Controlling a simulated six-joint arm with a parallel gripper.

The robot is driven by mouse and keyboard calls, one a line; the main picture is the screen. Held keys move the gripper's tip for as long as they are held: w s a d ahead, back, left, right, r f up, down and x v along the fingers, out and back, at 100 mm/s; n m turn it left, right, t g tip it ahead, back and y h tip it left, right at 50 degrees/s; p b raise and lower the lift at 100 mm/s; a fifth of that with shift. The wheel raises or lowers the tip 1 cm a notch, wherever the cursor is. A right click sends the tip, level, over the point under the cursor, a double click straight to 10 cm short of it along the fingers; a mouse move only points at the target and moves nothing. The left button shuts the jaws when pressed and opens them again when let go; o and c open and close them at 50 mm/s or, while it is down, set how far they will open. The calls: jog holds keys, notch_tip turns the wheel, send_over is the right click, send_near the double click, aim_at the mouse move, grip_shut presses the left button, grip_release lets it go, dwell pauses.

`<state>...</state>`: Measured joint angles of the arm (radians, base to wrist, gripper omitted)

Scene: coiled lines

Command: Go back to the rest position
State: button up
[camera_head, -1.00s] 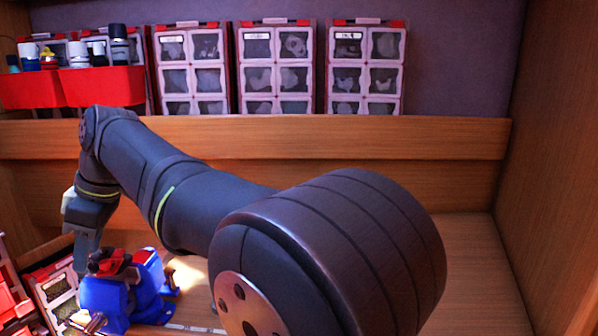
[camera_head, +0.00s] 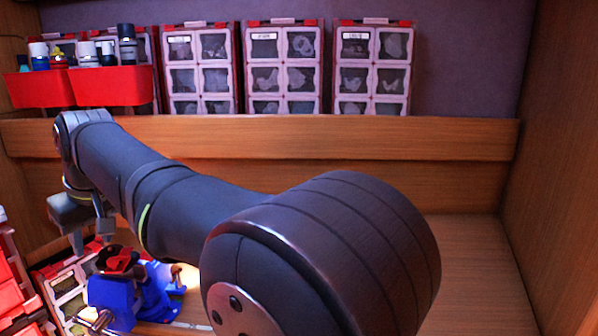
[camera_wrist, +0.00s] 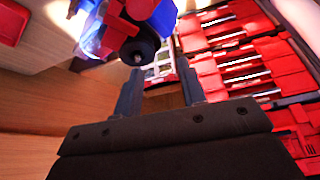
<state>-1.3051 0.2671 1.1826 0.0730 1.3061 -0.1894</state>
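My gripper (camera_head: 92,240) is at the lower left of the head view, above and a little left of a blue device with a red and black top (camera_head: 122,290). Its two fingers are spread apart. In the wrist view my gripper (camera_wrist: 160,82) shows both fingers with a clear gap and nothing held between them. The blue device also shows at the top of the wrist view (camera_wrist: 112,35), beyond the fingertips. No coiled line can be made out in either view.
Red bins with bottles (camera_head: 110,87) sit at the back left, beside clear-fronted compartment cases (camera_head: 283,75). A wooden ledge (camera_head: 330,138) runs across the back. Red drawers (camera_wrist: 240,70) stand close on the right in the wrist view. Bare wooden surface (camera_head: 475,270) lies at the right.

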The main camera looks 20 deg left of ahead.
jog(key=m, duration=0.1)
jog(key=w+m+t, duration=0.1)
jog(key=a+m, duration=0.1)
jog(key=m, duration=0.1)
jog(key=shift+w+t, duration=0.25)
jog(key=shift+t, duration=0.05)
jog(key=shift+r+h, duration=0.2)
jog(key=shift+h, duration=0.1)
jog(key=shift+s+d+r, duration=0.1)
jog(key=shift+r, duration=0.15)
jog(key=shift+f, duration=0.45)
jog(key=n+g, duration=0.1)
jog(key=n, duration=0.1)
jog(key=s+d+n+g, duration=0.1)
jog(key=n, duration=0.1)
jog(key=shift+s+n, duration=0.2)
jog(key=shift+n, duration=0.2)
jog(key=shift+s+d+n+g, duration=0.2)
jog(key=shift+d+n+g, duration=0.15)
jog(key=shift+n, duration=0.5)
jog(key=shift+s+d+n+g, duration=0.2)
jog(key=shift+d+n+g, duration=0.1)
jog(key=shift+n, duration=0.55)
